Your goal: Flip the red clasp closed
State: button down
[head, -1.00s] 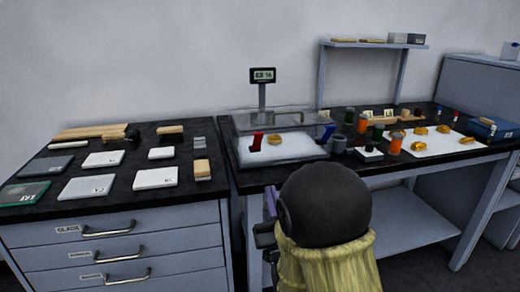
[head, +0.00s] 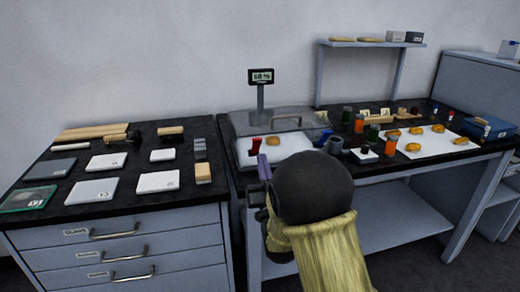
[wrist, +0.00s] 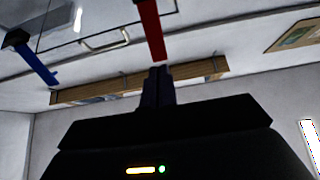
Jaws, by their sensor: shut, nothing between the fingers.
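The red clasp (head: 255,146) stands upright, slightly tilted, at the front left of a clear-lidded case (head: 240,122). In the wrist view the red clasp (wrist: 151,28) is a long red bar whose end lies just beyond my fingertips; I cannot tell if they touch. My gripper (head: 263,160) is at the case's front edge, close beside the red clasp. In the wrist view its fingers (wrist: 159,72) are together and hold nothing. The blue clasp (head: 325,137) is at the case's front right, partly hidden by my arm, and shows in the wrist view (wrist: 36,62).
An amber piece (head: 272,141) lies inside the case, under the lid's handle (head: 287,119). A wooden block (head: 203,173) and several slabs lie on the left bench.

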aim_at(257, 142)
jog(key=shift+x, duration=1.85)
jog(key=shift+w+a, duration=0.1)
jog(key=shift+a, duration=0.05)
